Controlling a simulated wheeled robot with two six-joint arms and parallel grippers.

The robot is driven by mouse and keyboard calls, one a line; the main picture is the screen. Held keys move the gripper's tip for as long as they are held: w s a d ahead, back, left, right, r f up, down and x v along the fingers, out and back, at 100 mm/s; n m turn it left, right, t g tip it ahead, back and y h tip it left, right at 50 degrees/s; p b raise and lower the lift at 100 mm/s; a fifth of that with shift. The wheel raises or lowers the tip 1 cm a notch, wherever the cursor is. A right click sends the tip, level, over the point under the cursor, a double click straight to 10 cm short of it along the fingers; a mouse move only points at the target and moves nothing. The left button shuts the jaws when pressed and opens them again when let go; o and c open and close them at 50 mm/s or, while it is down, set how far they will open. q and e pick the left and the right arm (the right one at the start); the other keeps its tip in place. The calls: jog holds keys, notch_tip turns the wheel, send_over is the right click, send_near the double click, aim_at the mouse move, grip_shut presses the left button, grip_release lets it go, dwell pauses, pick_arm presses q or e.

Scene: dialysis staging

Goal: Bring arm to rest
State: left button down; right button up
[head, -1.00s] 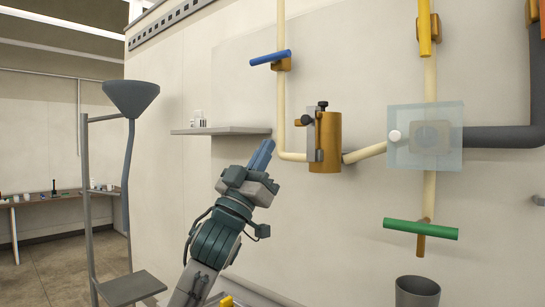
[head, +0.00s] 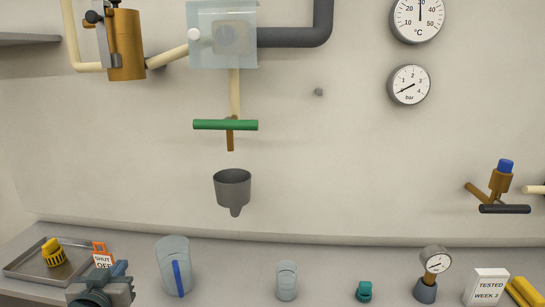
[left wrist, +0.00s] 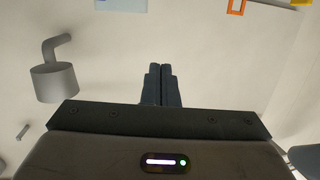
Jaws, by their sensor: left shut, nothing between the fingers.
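My left gripper (head: 118,268) is at the bottom left of the head view, low over the front of the bench, with only its end in the picture. In the left wrist view its two dark fingers (left wrist: 161,85) lie together with nothing between them. The metal tray and the orange tag are just behind it in the head view. A clear jug (head: 173,268) with a blue handle stands to its right, apart from it. My right gripper is in neither view.
The bench (head: 215,275) holds a tray (head: 28,265) with a yellow cap, an orange "SHUT OFF" tag (head: 102,256), a clear beaker (head: 287,281), a teal fitting (head: 364,292), a gauge (head: 436,261) and a "TESTED" card (head: 489,286). A grey funnel (head: 232,188) hangs on the wall.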

pick_arm(q)
jog(key=s+d+f+m+g, duration=0.1)
jog(key=s+f+g, duration=0.2)
jog(key=s+f, duration=0.4)
jog(key=s+d+f+g, duration=0.25)
jog(key=s+f, duration=0.25)
jog(key=f, duration=0.5)
jog(key=s+d+f+m+g+h, duration=0.1)
jog(key=s+f+g, duration=0.3)
jog(key=s, duration=0.5)
jog(key=s+d+f+g, duration=0.25)
jog(key=s+f, duration=0.35)
jog(key=s, duration=0.3)
jog(key=a+f+g, duration=0.1)
jog(key=a+f, duration=0.1)
jog(key=f, duration=1.3)
jog(key=a+f+g, duration=0.1)
jog(key=a+f, duration=0.1)
jog(key=f, duration=1.4)
jog(key=s+f, duration=1.8)
jog(key=shift+a+f+g, duration=0.3)
jog(key=shift+a+g, duration=0.1)
jog(key=shift+a, duration=0.05)
